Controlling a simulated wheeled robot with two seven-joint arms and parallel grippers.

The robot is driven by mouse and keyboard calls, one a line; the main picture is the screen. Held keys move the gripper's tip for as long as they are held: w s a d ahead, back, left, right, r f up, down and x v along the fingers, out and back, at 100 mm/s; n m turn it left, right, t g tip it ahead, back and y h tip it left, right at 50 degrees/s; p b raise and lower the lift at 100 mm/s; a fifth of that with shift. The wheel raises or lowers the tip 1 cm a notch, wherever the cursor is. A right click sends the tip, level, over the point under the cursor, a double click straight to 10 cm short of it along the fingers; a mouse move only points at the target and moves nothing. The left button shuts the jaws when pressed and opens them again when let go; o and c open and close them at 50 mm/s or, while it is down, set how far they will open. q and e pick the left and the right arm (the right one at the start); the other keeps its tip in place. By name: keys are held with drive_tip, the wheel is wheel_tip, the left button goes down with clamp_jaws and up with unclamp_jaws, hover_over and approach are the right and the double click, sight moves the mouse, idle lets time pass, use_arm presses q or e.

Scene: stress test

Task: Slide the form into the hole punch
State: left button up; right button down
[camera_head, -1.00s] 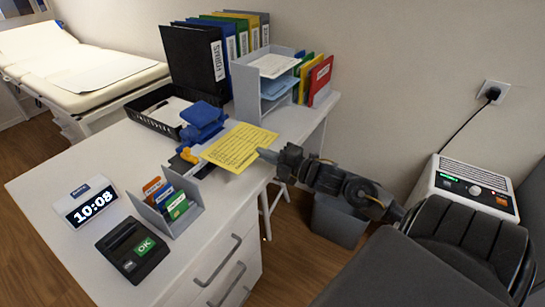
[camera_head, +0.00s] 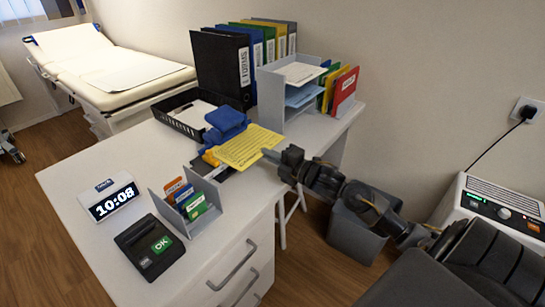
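The form is a yellow printed sheet (camera_head: 250,147), held roughly flat over the desk. My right gripper (camera_head: 271,155) reaches in from the right and is shut on the sheet's right edge. The hole punch (camera_head: 226,121) is blue, standing on the desk just behind and left of the sheet. The sheet's left edge lies close against the punch's front; I cannot tell whether it is inside the slot. My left gripper is not in view.
A black tray (camera_head: 178,122) with paper, binders (camera_head: 222,65) and a grey letter rack (camera_head: 270,100) stand behind. A card holder (camera_head: 172,207), clock (camera_head: 110,198) and OK terminal (camera_head: 150,245) stand at the front. The desk's left part (camera_head: 85,165) is clear.

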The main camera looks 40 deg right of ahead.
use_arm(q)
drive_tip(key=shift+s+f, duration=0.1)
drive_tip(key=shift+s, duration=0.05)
use_arm(e)
drive_tip(key=shift+w+a, duration=0.2)
drive_tip(key=shift+w, duration=0.25)
idle(0.4)
drive_tip(key=c, duration=1.6)
unclamp_jaws()
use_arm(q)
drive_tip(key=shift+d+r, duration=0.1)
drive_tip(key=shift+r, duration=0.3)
use_arm(e)
drive_tip(key=v, duration=1.1)
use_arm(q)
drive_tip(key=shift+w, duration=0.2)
